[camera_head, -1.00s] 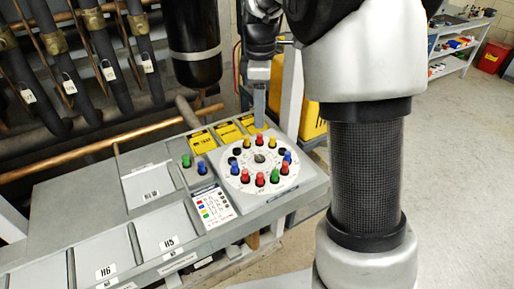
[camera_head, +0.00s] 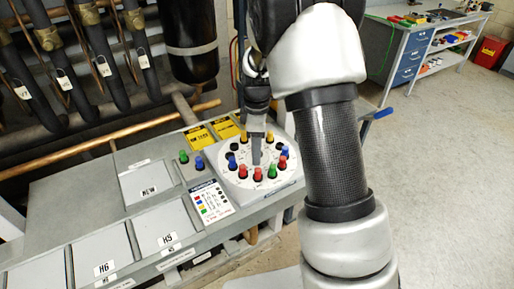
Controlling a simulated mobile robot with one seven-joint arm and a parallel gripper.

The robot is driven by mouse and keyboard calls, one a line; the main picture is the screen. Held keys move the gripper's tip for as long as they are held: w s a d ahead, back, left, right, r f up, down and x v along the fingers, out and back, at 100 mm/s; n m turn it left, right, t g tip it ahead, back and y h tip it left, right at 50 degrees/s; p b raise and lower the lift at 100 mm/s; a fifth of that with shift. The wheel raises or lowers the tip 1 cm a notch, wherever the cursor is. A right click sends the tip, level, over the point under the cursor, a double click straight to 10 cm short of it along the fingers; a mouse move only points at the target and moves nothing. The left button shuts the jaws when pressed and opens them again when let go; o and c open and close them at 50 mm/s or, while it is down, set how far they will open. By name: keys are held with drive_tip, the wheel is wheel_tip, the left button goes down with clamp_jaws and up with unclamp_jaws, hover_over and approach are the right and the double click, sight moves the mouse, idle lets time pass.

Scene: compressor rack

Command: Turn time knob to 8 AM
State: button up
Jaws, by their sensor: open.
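The time knob is a round white dial (camera_head: 235,176) on the sloped grey panel, with coloured pegs around its rim: red, yellow, blue, green and black. My gripper (camera_head: 256,160) is over the dial, its grey fingers pointing down at the dial's middle. The fingers look edge-on here, and the gap between them does not show. They hide the dial's centre and part of its far edge. Whether the fingertips touch the dial I cannot tell. The printed markings on the dial are too small to read.
A green button (camera_head: 184,157) and a blue button (camera_head: 199,163) stand left of the dial. A colour legend card (camera_head: 212,201) lies in front of them. Yellow labels (camera_head: 198,137) are behind. Pipes and a black cylinder (camera_head: 192,50) rise at the back. The right floor is clear.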

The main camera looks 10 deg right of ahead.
drive_tip(key=c, duration=1.1)
drive_tip(key=shift+o, duration=0.2)
drive_tip(key=shift+m, duration=0.4)
drive_tip(key=m, duration=0.9)
drive_tip(key=shift+w+b, duration=0.1)
drive_tip(key=shift+b, duration=0.2)
drive_tip(key=m, duration=0.6)
drive_tip(key=shift+r+m, duration=0.1)
drive_tip(key=shift+m, duration=0.3)
drive_tip(key=m+p, duration=0.1)
drive_tip(key=m, duration=0.5)
drive_tip(key=shift+d+m, duration=0.1)
drive_tip(key=shift+m, duration=0.2)
